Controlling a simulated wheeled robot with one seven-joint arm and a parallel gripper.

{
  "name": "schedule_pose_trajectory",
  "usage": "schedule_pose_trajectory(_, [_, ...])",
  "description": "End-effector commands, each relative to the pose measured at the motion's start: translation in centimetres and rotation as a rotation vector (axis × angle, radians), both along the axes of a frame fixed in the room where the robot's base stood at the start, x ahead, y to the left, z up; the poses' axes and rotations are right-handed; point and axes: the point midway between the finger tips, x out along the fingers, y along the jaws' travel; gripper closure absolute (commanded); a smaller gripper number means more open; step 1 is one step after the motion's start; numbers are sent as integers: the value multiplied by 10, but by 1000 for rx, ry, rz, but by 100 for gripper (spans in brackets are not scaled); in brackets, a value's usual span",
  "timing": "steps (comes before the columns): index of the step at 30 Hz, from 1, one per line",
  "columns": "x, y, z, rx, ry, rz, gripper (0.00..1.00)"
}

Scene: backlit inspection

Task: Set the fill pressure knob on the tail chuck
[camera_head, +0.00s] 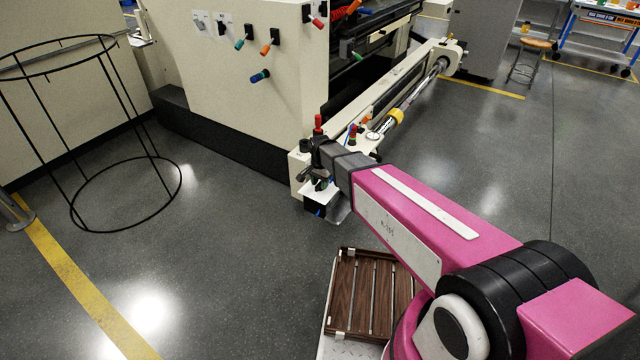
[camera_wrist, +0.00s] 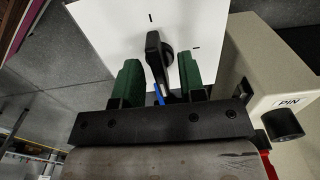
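The black knob (camera_wrist: 155,52) has a long bar-shaped grip and is mounted on a white panel (camera_wrist: 110,30). Short black tick marks show on the panel above and to the right of the knob. My gripper (camera_wrist: 158,80) has two green fingers, spread apart, one on each side of the knob; a gap shows between each finger and the knob. A thin blue strip shows beside the knob's lower end. The knob's base is partly hidden. In the head view my gripper (camera_head: 320,183) is at the near end of the machine's long rail, and the knob cannot be made out.
A beige housing (camera_wrist: 262,60) marked "PIN" with a black cylinder (camera_wrist: 283,123) is right of the panel. In the head view, the big beige machine (camera_head: 240,80) stands behind with several coloured handles. A black wire frame (camera_head: 125,190) stands left; a brown slatted crate (camera_head: 365,290) lies near my arm.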

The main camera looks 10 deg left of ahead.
Motion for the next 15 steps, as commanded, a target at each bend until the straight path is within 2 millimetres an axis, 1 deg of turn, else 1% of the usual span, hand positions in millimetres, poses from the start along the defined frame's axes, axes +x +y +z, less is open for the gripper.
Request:
schedule_pose_trajectory(5, [-1, -1, 24, 1, -2, 0, 63])
schedule_pose_trajectory(9, [-1, 0, 50, 1, -3, 0, 63])
schedule_pose_trajectory(15, [-1, 0, 82, 1, -3, 0, 63])
